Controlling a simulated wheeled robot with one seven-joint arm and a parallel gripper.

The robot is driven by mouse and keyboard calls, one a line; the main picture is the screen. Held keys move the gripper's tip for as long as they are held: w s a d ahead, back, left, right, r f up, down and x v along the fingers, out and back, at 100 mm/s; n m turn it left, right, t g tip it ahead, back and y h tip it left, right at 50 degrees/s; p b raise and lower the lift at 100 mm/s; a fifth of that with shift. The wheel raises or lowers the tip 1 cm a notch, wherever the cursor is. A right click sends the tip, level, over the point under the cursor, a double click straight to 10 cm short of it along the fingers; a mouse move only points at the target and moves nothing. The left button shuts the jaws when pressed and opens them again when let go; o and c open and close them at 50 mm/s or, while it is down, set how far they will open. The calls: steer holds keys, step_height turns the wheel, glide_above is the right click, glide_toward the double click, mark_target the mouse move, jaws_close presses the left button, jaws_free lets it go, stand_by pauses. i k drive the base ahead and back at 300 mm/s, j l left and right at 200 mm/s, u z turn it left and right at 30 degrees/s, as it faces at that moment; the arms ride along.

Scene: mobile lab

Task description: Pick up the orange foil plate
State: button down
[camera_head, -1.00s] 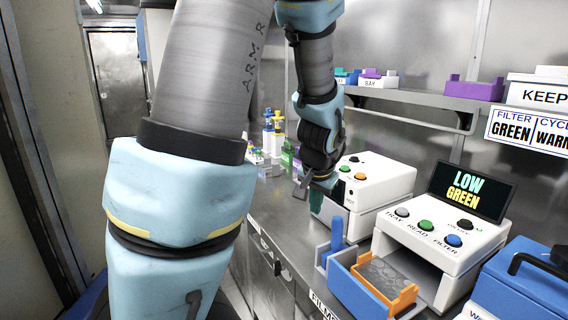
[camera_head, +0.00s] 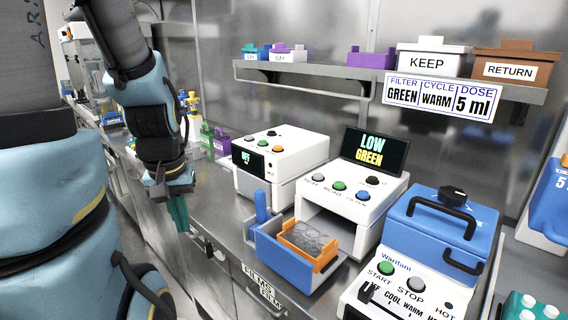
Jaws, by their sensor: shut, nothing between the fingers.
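The orange foil plate (camera_head: 309,243) has an orange rim and a grey, patterned middle. It lies in the blue pull-out tray (camera_head: 267,250) at the front of the white reader (camera_head: 352,200), whose screen reads LOW GREEN. My gripper (camera_head: 180,222) hangs pointing down at the left, near the counter's front edge. Its teal fingers are together and hold nothing. It is well to the left of the plate and apart from it.
A blue upright post (camera_head: 261,206) stands at the tray's left side. A white box with buttons (camera_head: 280,160) is behind it. A blue-lidded Warm unit (camera_head: 440,235) stands at right. A shelf (camera_head: 340,71) holds KEEP (camera_head: 428,62) and RETURN (camera_head: 510,70) bins.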

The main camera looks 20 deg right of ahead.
mark_target(315, 246)
steer(key=z, duration=0.9)
